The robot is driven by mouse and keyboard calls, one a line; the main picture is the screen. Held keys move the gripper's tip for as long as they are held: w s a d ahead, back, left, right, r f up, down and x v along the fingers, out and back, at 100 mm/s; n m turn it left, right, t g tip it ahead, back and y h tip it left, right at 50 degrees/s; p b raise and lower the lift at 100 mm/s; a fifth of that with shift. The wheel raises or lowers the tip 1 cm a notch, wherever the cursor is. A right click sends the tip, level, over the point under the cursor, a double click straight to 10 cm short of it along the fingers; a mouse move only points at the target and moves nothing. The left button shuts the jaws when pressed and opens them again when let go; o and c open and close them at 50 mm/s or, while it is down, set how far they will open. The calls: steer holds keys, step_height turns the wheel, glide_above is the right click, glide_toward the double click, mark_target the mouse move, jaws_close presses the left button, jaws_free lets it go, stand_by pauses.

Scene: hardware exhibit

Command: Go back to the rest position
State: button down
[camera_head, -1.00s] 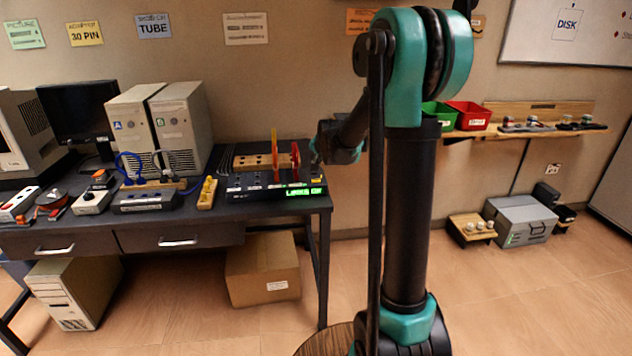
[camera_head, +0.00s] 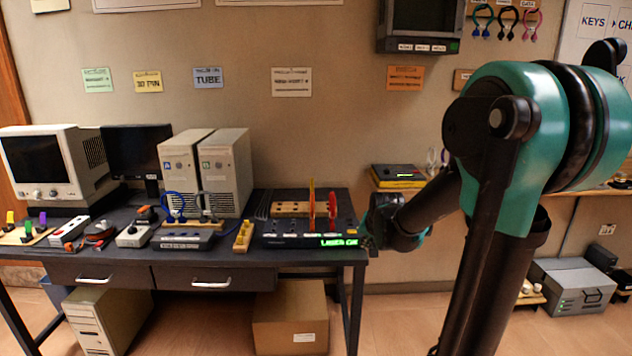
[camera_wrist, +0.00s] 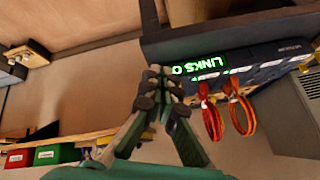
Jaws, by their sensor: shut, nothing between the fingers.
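My gripper (camera_wrist: 160,90) is shut and empty in the wrist view, its fingertips together. It is close to the front of the black device with the green lit display (camera_wrist: 200,66), and I cannot tell whether they touch. In the head view my arm reaches left to the right end of the dark desk (camera_head: 210,258). The gripper there is mostly hidden behind the wrist. The device (camera_head: 300,241) stands on the desk's right end, with an orange and a red upright piece (camera_head: 332,210) on it.
Two beige computer towers (camera_head: 225,172), a monitor (camera_head: 45,165) and small switch boxes (camera_head: 135,232) fill the desk. A cardboard box (camera_head: 290,318) sits below. A yellow and black box (camera_head: 398,176) is behind my arm. A grey case (camera_head: 572,287) stands on the floor at right.

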steer(key=s+d+f+n+g, duration=0.1)
steer(key=s+f, duration=0.3)
steer(key=s, duration=0.8)
steer(key=s+d+f+n+g, duration=0.1)
steer(key=s+f, duration=0.4)
steer(key=s, duration=0.7)
steer(key=n+g, duration=0.1)
steer(key=n, duration=0.1)
steer(key=shift+s+n+h, duration=0.3)
steer(key=shift+s+n, duration=0.1)
steer(key=shift+r, duration=0.1)
stand_by(1.7)
